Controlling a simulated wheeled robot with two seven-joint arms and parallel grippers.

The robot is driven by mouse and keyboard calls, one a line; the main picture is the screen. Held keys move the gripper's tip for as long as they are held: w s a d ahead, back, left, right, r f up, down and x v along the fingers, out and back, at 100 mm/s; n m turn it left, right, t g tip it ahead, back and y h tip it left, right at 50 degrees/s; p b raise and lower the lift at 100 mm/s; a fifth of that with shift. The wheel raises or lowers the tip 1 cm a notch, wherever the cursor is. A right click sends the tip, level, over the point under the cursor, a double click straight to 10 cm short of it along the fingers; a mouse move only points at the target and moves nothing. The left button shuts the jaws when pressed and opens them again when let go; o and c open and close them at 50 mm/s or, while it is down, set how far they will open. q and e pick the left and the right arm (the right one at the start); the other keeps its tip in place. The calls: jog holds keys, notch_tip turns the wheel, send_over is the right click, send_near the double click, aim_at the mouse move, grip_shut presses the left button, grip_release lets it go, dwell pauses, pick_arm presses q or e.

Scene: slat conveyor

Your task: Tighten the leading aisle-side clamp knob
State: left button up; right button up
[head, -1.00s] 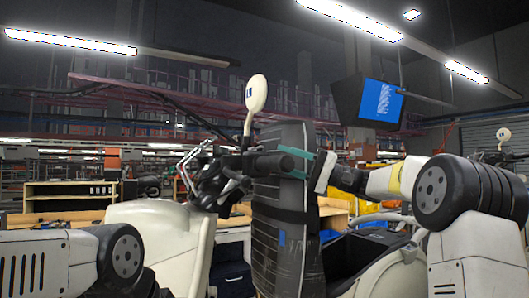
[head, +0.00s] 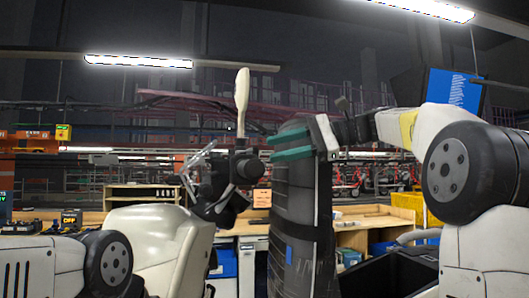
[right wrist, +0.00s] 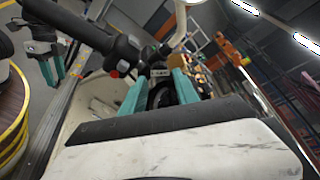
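A scooter-like vehicle stands in front of me, with a pale seat or body panel (head: 160,232), a black handlebar (head: 225,182) and a white-backed mirror (head: 242,95). My right gripper (head: 272,149), with teal fingers, is held open in front of the top of a tall dark ribbed body (head: 295,225). In the right wrist view its fingers (right wrist: 156,100) are apart, with dark parts beyond and nothing clearly held. I cannot pick out the clamp knob in either view. My left gripper (right wrist: 53,68) shows in the right wrist view, fingers slightly apart and empty; it is outside the head view.
Wooden workbenches (head: 360,215) and a yellow bin (head: 410,203) stand behind. A blue screen (head: 455,92) hangs at upper right. In the right wrist view a round slatted item with a yellow band (right wrist: 14,130) is at left, beside open floor.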

aim_at(258, 152)
jog(key=shift+x, duration=1.85)
grip_shut()
jog(key=n+y, duration=0.1)
jog(key=n, duration=0.2)
jog(key=n+y, duration=0.1)
jog(key=n, duration=0.2)
jog(key=f+n+t+y, duration=0.1)
jog(key=n+y, duration=0.1)
jog(key=n, duration=0.2)
jog(key=shift+s, duration=0.1)
